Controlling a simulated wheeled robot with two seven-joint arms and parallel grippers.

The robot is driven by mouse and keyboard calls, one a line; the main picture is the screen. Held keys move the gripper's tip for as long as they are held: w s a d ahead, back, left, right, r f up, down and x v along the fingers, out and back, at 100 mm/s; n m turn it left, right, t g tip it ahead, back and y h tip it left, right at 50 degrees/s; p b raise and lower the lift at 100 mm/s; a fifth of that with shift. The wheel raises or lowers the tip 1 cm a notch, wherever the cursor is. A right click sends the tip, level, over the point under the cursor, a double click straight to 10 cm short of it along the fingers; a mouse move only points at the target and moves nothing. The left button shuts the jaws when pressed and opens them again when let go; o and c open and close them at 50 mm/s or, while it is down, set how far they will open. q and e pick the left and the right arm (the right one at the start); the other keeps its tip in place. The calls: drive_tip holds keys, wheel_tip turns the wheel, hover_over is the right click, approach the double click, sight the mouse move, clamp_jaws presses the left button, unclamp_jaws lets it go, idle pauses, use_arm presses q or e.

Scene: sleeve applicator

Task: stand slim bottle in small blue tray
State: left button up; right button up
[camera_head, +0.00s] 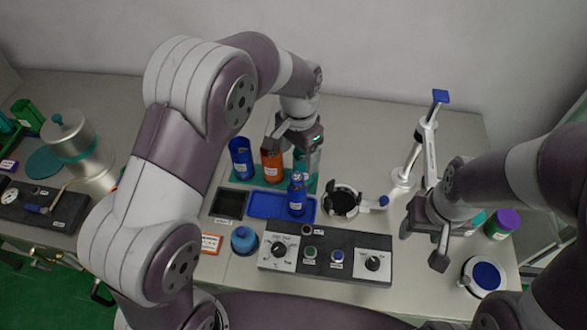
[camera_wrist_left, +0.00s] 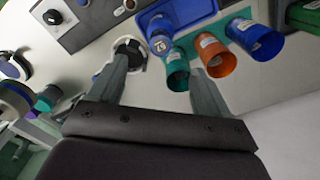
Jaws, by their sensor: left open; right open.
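The slim blue bottle (camera_head: 296,198) stands upright at the right end of the small blue tray (camera_head: 262,206). In the left wrist view I see the bottle's top (camera_wrist_left: 159,43) at the edge of the tray (camera_wrist_left: 190,10). My left gripper (camera_head: 293,148) is open and empty, above and behind the bottle, near the cups. In its wrist view the two fingers are spread, and the bottle lies beyond their tips (camera_wrist_left: 163,75), not touching them. My right gripper (camera_head: 424,242) is open and empty at the right, over the table beside the control panel.
A blue cup (camera_head: 241,158), an orange cup (camera_head: 272,166) and a teal cup stand in a rack behind the tray. A round black-and-white holder (camera_head: 342,201) is right of the tray. The control panel (camera_head: 325,256) is in front. A white jointed stand (camera_head: 425,145) rises at right.

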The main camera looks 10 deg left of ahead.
use_arm(q)
drive_tip(key=shift+r, duration=0.2)
drive_tip(key=s+a+n, duration=0.3)
drive_tip(key=s+a, duration=0.2)
drive_tip(key=s, duration=0.2)
drive_tip(key=s+a+r+n+t, duration=0.1)
drive_tip(key=s+a+n, duration=0.3)
drive_tip(key=s, duration=0.4)
drive_tip(key=shift+s+a, duration=0.25)
drive_tip(key=shift+a, duration=0.65)
